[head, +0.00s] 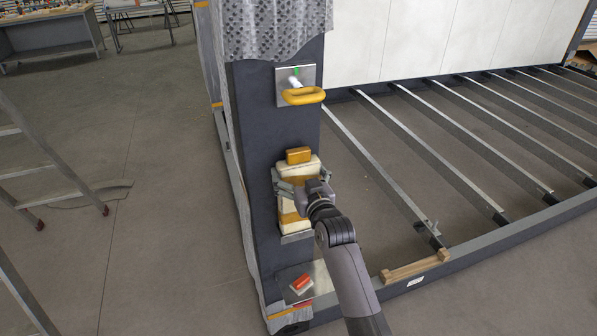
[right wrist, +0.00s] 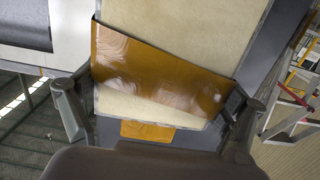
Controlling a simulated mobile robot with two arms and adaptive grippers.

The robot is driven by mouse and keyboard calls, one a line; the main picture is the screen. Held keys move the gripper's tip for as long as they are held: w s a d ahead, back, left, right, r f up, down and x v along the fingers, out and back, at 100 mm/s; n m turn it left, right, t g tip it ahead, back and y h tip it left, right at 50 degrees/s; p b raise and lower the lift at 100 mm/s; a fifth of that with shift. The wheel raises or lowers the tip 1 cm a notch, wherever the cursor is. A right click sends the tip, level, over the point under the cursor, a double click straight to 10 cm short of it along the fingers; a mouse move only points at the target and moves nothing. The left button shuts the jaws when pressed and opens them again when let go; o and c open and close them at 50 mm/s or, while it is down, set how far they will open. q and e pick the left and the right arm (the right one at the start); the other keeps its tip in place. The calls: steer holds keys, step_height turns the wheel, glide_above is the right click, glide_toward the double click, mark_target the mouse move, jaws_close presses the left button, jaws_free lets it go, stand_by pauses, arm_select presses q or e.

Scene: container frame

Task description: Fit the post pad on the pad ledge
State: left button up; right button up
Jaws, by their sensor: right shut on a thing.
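The post pad (head: 297,222) is a cream block with glossy orange-brown bands and an orange tab on top. It stands roughly upright against the dark post (head: 252,130), and it fills the middle of the right wrist view (right wrist: 190,30). My right gripper (head: 305,187) is shut on the pad, with a finger at each side; both fingers also show in the right wrist view (right wrist: 155,112). The pad ledge (head: 297,238) is a grey lip just below the pad's lower end. I cannot tell whether the pad touches it. My left gripper is not in view.
Above the pad, a yellow handle (head: 304,96) sticks out from a metal plate on the post. Floor crossbars (head: 430,150) run at right, a wooden block (head: 415,265) on the frame edge. A ladder (head: 40,200) stands left.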

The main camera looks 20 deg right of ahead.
steer(key=shift+f, duration=0.2)
stand_by(0.4)
steer(key=shift+f+b, duration=0.65)
steer(key=shift+f, duration=0.1)
steer(key=o, duration=1.4)
steer(key=s, duration=1.2)
steer(key=shift+d+r, duration=0.2)
steer(key=shift+r, duration=0.1)
